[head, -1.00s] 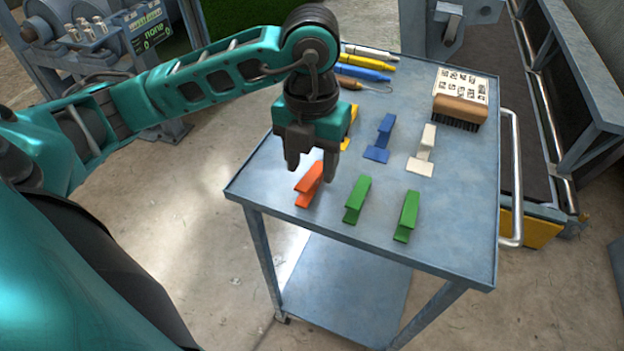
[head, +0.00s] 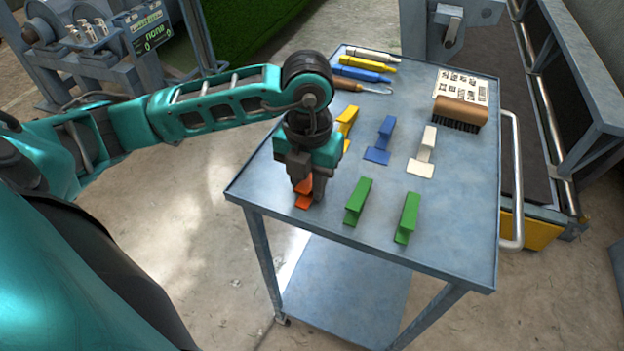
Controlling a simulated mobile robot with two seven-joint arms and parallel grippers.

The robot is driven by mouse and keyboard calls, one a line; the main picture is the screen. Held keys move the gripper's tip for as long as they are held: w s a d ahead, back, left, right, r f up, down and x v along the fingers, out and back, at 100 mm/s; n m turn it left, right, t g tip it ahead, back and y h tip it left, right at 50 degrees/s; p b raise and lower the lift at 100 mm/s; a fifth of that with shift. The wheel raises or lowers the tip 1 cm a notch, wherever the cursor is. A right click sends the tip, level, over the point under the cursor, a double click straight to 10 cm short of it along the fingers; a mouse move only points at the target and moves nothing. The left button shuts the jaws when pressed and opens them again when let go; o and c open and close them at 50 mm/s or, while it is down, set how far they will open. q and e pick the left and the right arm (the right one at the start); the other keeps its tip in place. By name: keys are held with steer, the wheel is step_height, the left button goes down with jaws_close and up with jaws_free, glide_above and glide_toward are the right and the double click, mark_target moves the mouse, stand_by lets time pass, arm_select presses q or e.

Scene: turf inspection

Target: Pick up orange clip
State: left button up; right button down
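The orange clip (head: 304,201) lies near the front left edge of the blue-grey cart top (head: 455,240). Its upper part is hidden by my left gripper (head: 308,190). The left gripper points down with its two dark fingers apart, one on each side of the clip. I cannot tell whether the fingers touch the clip. My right gripper is not in the view.
Two green clips (head: 358,201) (head: 407,217) stand just right of the orange one. Behind are a yellow clip (head: 347,118), a blue clip (head: 380,139) and a white clip (head: 423,152). A brush (head: 460,112) and several markers (head: 361,74) lie farther back.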

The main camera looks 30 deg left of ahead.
arm_select(q)
steer(key=c, duration=0.3)
